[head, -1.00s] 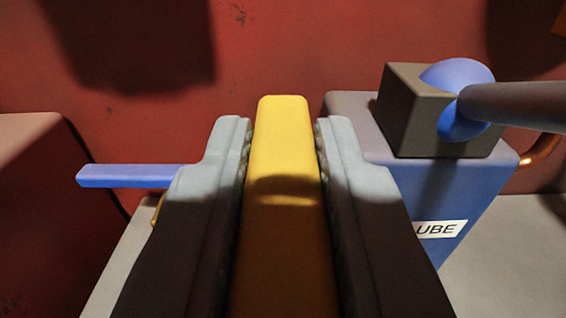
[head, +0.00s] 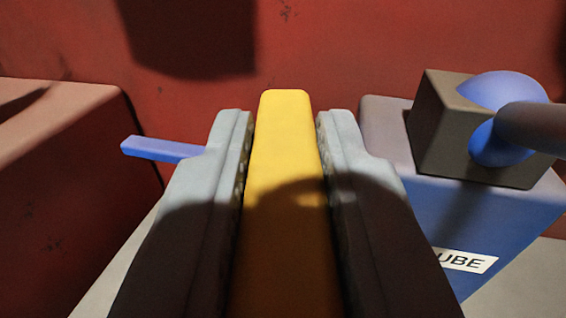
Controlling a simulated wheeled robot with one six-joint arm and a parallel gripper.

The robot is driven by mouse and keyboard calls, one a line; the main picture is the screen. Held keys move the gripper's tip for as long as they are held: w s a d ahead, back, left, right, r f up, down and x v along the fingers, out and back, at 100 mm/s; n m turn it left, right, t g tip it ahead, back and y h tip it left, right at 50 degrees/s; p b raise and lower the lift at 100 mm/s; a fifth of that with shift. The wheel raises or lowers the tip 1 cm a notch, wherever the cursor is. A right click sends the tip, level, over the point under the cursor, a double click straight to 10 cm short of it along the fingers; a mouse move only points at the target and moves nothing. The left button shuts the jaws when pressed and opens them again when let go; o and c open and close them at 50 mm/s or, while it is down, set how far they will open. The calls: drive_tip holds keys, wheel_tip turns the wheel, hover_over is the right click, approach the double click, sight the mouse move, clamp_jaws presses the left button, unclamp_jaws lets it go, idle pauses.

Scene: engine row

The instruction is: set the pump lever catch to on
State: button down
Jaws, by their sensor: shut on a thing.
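My gripper (head: 284,135) is in the middle of the head view, its two grey fingers shut on a yellow bar (head: 286,165) that runs between them and points away from me. The lower part of the bar is in shadow, and its near end is out of the picture. A flat blue lever (head: 160,149) sticks out to the left from behind the left finger; its right end is hidden. I cannot tell from this view which part is the pump lever catch.
At right stands a blue box (head: 480,215) with a label reading "UBE", partly cut off. On it sit a dark block (head: 455,130), a blue ball (head: 500,95) and a thick dark rod (head: 535,127). A red wall (head: 400,50) closes the back. A reddish block (head: 50,150) stands at left.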

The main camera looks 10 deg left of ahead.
drive_tip(key=shift+d+r, duration=0.1)
drive_tip(key=shift+r, duration=0.05)
drive_tip(key=c, duration=1.3)
unclamp_jaws()
